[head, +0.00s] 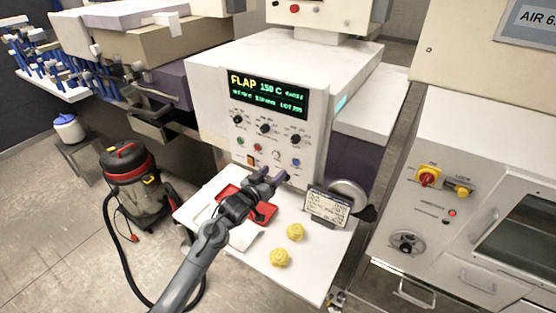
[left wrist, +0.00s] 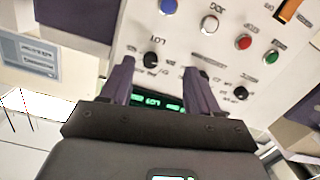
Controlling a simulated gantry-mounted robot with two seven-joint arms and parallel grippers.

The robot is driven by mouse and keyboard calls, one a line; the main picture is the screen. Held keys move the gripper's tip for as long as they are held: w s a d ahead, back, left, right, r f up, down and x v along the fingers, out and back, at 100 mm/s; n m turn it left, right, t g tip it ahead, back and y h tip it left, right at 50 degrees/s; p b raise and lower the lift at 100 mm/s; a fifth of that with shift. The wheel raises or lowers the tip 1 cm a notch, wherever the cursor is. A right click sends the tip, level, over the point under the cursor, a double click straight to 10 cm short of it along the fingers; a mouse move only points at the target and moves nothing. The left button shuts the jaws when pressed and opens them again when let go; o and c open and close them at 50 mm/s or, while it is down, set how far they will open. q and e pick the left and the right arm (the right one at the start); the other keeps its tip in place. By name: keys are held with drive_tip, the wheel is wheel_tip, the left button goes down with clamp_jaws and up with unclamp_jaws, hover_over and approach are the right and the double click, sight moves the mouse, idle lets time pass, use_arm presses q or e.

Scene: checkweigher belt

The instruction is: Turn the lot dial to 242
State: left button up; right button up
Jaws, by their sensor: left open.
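The lot dial is a small black knob (head: 295,139), the rightmost of three in a row under the display on the white machine's front. The display (head: 268,94) shows FLAP, 159 C and a lower line with LOT; its lot digits are too small to read surely. My left gripper (head: 273,178) is open and empty, in front of the panel and below the knobs in the head view. In the left wrist view, which shows the panel upside down, the lot dial (left wrist: 150,60) lies beyond the space between the fingers (left wrist: 160,84), apart from them. My right gripper is out of view.
Coloured buttons (head: 295,162) sit below the knobs. A white shelf (head: 300,277) holds a red tray (head: 264,211), two yellow lumps (head: 287,246) and a small printed sign (head: 327,206). A vacuum cleaner (head: 135,180) stands on the floor at left. A cabinet (head: 470,180) stands right.

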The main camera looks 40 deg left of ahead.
use_arm(q)
drive_tip(key=t, duration=0.1)
approach(294, 141)
drive_tip(key=s, duration=0.2)
drive_tip(key=shift+w+a, duration=0.25)
drive_tip(key=shift+w, duration=1.45)
drive_tip(key=shift+w+a, duration=0.25)
drive_tip(key=shift+w, duration=1.45)
drive_tip(key=shift+w+a, duration=0.25)
drive_tip(key=shift+w, duration=1.5)
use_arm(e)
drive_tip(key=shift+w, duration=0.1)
use_arm(q)
drive_tip(key=c, duration=1)
drive_tip(key=shift+c, duration=0.2)
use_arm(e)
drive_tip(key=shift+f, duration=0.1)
